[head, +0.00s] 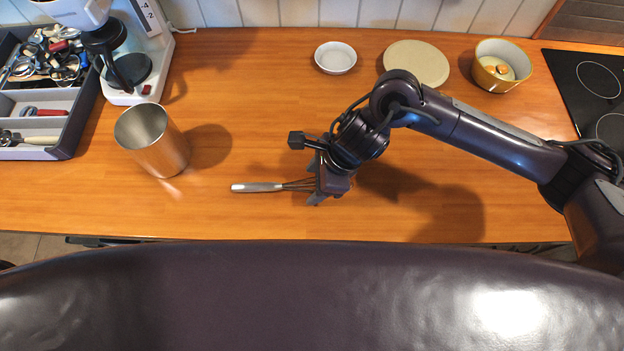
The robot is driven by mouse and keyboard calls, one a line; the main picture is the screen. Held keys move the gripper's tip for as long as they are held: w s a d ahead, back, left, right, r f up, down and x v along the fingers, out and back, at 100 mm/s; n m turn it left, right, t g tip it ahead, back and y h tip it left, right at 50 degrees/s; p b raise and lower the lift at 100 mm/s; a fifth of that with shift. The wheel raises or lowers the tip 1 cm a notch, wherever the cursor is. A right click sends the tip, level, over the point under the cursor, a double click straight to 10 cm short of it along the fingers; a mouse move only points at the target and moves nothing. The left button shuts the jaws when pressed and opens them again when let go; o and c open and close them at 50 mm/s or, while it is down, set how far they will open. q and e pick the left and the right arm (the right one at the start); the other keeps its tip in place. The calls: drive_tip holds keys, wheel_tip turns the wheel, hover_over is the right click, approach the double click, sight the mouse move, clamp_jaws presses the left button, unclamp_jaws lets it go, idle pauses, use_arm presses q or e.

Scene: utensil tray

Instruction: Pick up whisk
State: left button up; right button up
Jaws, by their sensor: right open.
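The whisk (258,187) lies on the wooden counter near its front edge. Its light grey handle points left and its dark wires run right, under my right gripper. My right gripper (317,193) is over the wire end, pointing down, with its jaws open. The far end of the wires is hidden by the gripper. I cannot tell whether the fingers touch the whisk. My left gripper is not in view.
A metal cup (153,141) stands left of the whisk. A utensil tray (60,150) and a coffee machine (140,60) are at the left. A white bowl (335,58), round board (417,63), yellow pot (488,77) and cooktop (585,85) are behind.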

drive_tip(key=c, duration=1.1)
drive_tip(key=shift+r, duration=0.15)
